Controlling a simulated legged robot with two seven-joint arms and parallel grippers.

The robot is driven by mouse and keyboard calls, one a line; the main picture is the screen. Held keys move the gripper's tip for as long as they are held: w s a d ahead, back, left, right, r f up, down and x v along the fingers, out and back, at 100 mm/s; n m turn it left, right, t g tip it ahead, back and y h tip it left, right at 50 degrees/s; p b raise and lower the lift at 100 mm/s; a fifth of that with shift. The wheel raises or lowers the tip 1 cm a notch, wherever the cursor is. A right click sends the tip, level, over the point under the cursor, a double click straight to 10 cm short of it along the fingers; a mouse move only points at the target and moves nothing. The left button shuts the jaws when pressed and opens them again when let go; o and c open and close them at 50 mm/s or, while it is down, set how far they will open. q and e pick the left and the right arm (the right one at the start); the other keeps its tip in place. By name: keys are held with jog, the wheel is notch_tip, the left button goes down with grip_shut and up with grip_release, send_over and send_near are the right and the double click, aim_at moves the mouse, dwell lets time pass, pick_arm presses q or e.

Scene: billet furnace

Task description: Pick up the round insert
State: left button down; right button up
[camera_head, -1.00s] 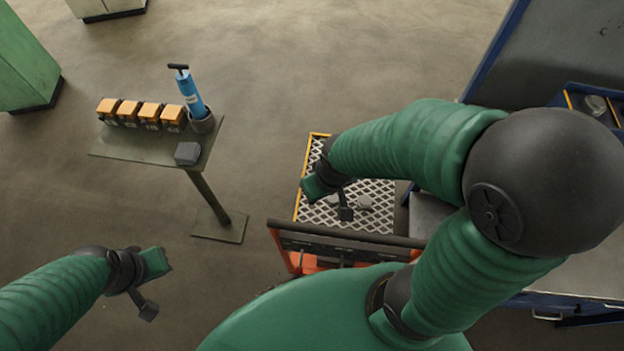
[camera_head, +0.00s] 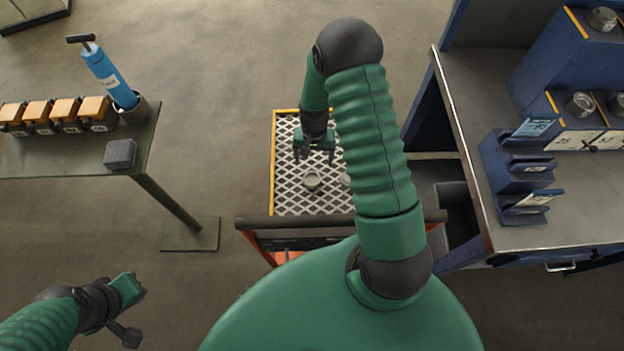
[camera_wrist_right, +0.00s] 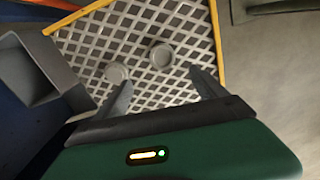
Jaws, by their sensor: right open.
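A round grey insert (camera_head: 312,180) lies on the white mesh platform (camera_head: 285,150) in the head view. A second round piece (camera_head: 346,179) lies to its right, partly hidden by my right arm. In the right wrist view the two round pieces show as a ring-like one (camera_wrist_right: 162,56) and a paler one (camera_wrist_right: 117,73). My right gripper (camera_head: 314,156) is open and empty above the mesh, just beyond the first round piece in the head view. Its two fingers (camera_wrist_right: 163,87) point toward the mesh, apart from both pieces. My left gripper (camera_head: 134,313) is at the lower left, away from the mesh.
A dark rail (camera_head: 262,222) runs along the platform's near side. A bench (camera_head: 468,110) with blue holders stands at right, beside a grey bin (camera_head: 455,215). At left, a table (camera_head: 75,157) holds orange-topped blocks and a blue pump. Floor between is clear.

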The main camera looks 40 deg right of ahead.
aim_at(312, 179)
jog(key=f, duration=1.3)
jog(key=shift+w+a+f, duration=0.2)
jog(key=shift+a, duration=0.15)
jog(key=shift+r, duration=0.1)
grip_shut()
